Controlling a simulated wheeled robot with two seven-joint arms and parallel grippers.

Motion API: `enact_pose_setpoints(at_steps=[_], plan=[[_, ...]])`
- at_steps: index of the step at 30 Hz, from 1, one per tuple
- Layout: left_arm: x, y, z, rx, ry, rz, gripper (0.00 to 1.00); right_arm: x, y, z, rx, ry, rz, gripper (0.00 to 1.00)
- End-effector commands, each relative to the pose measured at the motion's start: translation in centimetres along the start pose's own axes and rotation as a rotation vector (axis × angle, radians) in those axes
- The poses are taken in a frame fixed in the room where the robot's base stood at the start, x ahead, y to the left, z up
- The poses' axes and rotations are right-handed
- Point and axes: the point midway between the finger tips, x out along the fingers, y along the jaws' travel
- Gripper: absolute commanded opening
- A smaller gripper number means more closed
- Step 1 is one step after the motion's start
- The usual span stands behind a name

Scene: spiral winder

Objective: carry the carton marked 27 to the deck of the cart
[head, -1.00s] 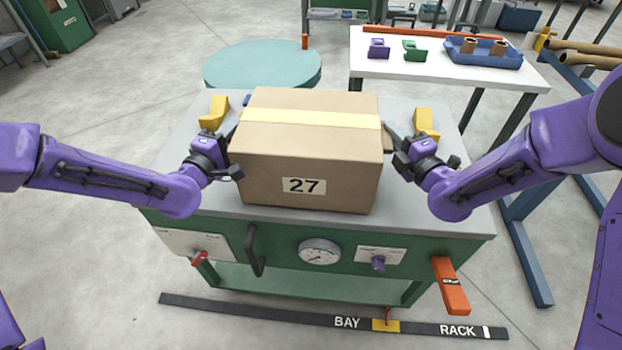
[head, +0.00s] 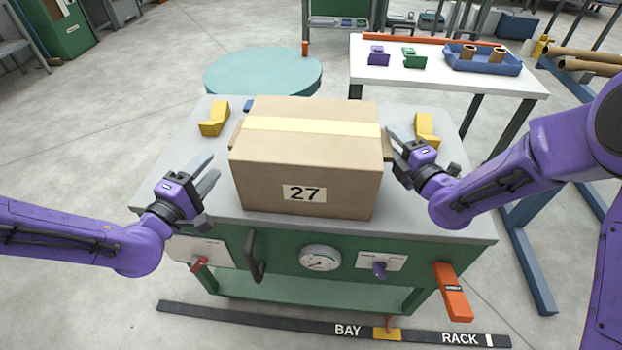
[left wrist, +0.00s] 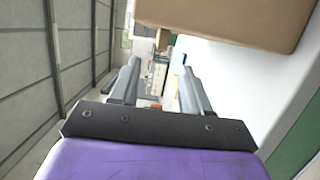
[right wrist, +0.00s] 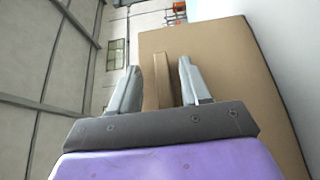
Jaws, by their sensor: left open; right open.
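The brown carton marked 27 (head: 307,165) sits upright on the grey top (head: 420,218) of a green unit. A yellow tape strip crosses its lid, and a small brown tab sticks out from each side. I cannot tell whether this unit is the cart. My left gripper (head: 215,167) is open and empty, left of the carton and apart from it; the carton shows at the top of the left wrist view (left wrist: 225,15). My right gripper (head: 391,147) is open at the carton's right side. In the right wrist view the tab (right wrist: 163,82) stands between its fingers.
Yellow brackets (head: 214,118) (head: 427,128) stand near the top's back corners. The unit's front carries a handle, a gauge (head: 320,258) and knobs. A round teal table (head: 262,70) and a white table (head: 440,75) stand behind. A floor strip (head: 270,318) reads BAY and RACK.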

Motion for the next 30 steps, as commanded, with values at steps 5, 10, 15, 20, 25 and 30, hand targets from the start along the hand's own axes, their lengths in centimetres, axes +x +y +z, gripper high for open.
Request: enact_pose_setpoints(at_steps=[5,10,15,20,25,30], plan=[[-1.6,0.0,0.0,0.0,0.0,0.001,0.47,-0.3,0.0,0.0,0.0,0.0,-0.001,0.47],[-1.7,0.0,0.0,0.0,0.0,0.0,0.47,-3.1,0.0,0.0,0.0,-0.002,-0.002,0.47],[-1.7,0.0,0.0,0.0,0.001,0.0,0.47,-7.6,0.0,-0.1,0.001,-0.002,-0.002,0.47],[-1.6,0.0,0.0,0.0,0.001,0.0,0.47,-10.7,0.0,-0.1,0.0,-0.001,-0.001,0.47],[-1.6,0.0,0.0,0.0,0.001,0.0,0.47,-12.0,0.1,-0.1,0.0,0.0,0.001,0.47],[-1.6,0.0,0.0,0.001,0.0,0.0,0.47,-12.1,0.1,-0.1,0.0,0.0,0.001,0.47]])
